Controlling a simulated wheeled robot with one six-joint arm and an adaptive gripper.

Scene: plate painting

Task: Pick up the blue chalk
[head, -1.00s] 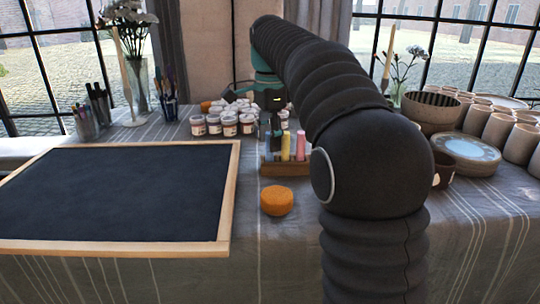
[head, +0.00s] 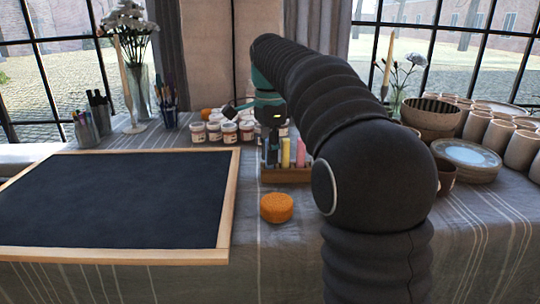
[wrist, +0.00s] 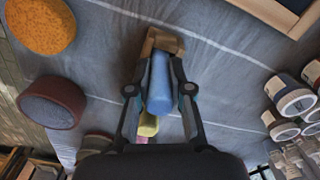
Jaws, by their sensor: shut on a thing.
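My gripper (wrist: 161,62) is shut on the blue chalk (wrist: 160,85), with one finger on each side of it in the wrist view. The chalk is still at the end of the wooden holder (wrist: 166,40). In the head view my gripper (head: 271,148) is low at the left end of the holder (head: 287,175) and mostly hides the blue chalk. The yellow chalk (head: 286,153) and pink chalk (head: 300,153) stand upright beside it. They are partly hidden behind the blue one in the wrist view.
An orange sponge (head: 276,207) lies in front of the holder. Paint jars (head: 229,132) stand behind to the left, and a framed blackboard (head: 115,199) lies at left. Bowls, a plate stack (head: 466,158) and cups stand at right.

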